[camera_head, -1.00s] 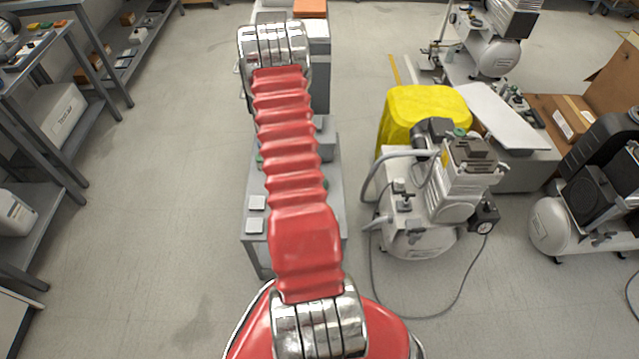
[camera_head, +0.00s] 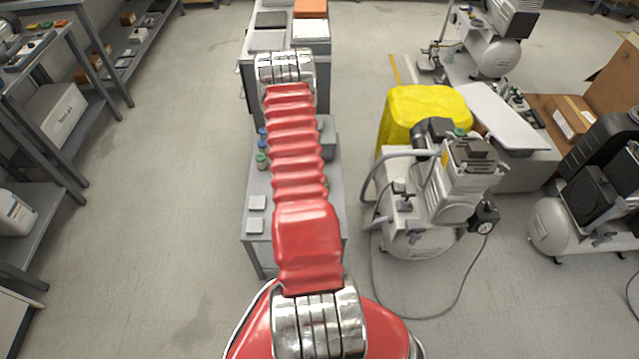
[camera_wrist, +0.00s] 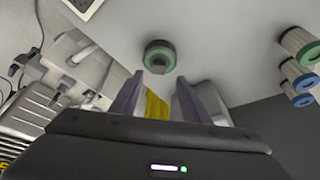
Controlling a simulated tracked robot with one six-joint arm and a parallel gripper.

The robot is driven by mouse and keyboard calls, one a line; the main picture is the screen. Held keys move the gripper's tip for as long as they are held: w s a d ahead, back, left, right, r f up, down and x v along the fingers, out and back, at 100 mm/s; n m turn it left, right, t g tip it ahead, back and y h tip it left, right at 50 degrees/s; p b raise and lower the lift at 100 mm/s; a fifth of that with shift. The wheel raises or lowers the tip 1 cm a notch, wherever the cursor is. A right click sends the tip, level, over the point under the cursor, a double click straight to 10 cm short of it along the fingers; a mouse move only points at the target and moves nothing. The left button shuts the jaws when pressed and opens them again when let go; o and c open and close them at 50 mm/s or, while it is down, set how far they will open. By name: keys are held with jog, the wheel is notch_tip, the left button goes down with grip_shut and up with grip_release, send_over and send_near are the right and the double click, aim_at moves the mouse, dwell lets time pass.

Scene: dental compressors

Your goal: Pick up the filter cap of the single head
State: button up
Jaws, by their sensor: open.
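My gripper (camera_wrist: 160,78) is open and empty in the wrist view, its two dark fingers apart. A dark round cap with a green ring (camera_wrist: 160,56) sits on a pale grey surface just beyond the fingertips, roughly centred between them, not touched. I cannot tell for sure that it is the filter cap of the single head. In the head view, a compressor (camera_head: 425,205) stands on the floor right of my arm, with a green-topped part (camera_head: 459,132) near its head. My gripper is hidden in the head view behind my red arm.
Tan cylinders with green and blue rings (camera_wrist: 300,75) show at right in the wrist view. A yellow cover (camera_head: 400,110) stands behind the compressor. Floor at left is clear.

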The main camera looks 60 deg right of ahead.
jog(key=shift+d+f, duration=0.15)
jog(key=shift+f, duration=0.1)
jog(key=shift+x, duration=2.6)
jog(key=shift+c, duration=0.4)
grip_shut()
notch_tip(320, 180, up, 10)
